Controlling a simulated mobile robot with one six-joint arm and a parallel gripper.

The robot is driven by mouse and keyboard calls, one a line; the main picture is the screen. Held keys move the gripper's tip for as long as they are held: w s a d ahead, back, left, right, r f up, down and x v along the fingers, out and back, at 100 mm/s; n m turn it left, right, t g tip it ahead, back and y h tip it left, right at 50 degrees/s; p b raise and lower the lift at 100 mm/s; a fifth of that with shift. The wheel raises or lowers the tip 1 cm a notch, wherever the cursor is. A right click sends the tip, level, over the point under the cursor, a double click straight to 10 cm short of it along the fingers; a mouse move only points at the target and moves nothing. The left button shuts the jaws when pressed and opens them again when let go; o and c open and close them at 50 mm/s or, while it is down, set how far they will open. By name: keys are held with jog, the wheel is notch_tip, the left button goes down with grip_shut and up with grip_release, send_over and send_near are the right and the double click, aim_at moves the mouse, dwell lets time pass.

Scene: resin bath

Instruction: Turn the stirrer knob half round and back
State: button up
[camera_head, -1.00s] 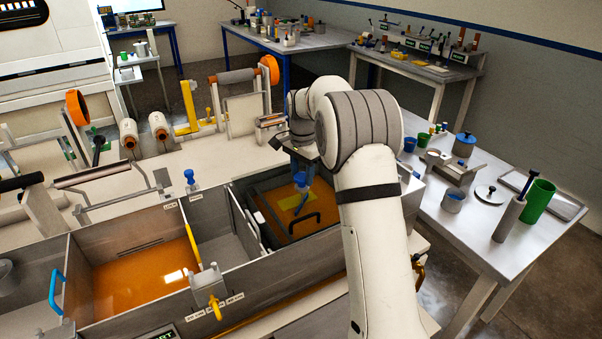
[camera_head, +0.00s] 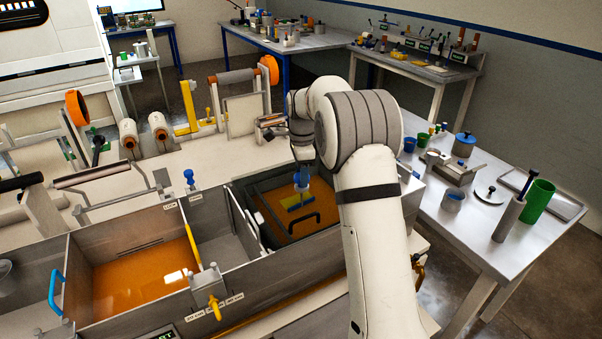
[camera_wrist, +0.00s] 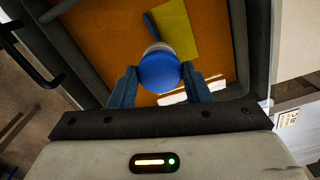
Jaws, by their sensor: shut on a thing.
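The stirrer knob is a round blue cap (camera_wrist: 160,72) in the middle of the wrist view. My gripper (camera_wrist: 160,84) is shut on it, with one blue finger on each side. In the head view my gripper (camera_head: 301,178) reaches down over the right-hand bath, and the knob cannot be told apart from the blue fingers there. A blue bar (camera_head: 300,202) lies below the gripper beside a yellow patch (camera_head: 284,207). The bar and the yellow patch (camera_wrist: 178,30) also show in the wrist view. The stirrer's shaft is mostly hidden under the knob.
The right-hand bath has a grey rim (camera_head: 262,228) and a black handle (camera_head: 305,219) in front of the gripper. A second orange bath (camera_head: 135,275) lies left. A side table (camera_head: 475,228) with jars and a green cup (camera_head: 538,199) stands right.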

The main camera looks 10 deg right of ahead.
dwell(0.3)
jog(key=o, duration=1)
jog(key=shift+r+b, duration=0.5)
jog(key=shift+r, duration=3.4)
jog(key=shift+s, duration=0.1)
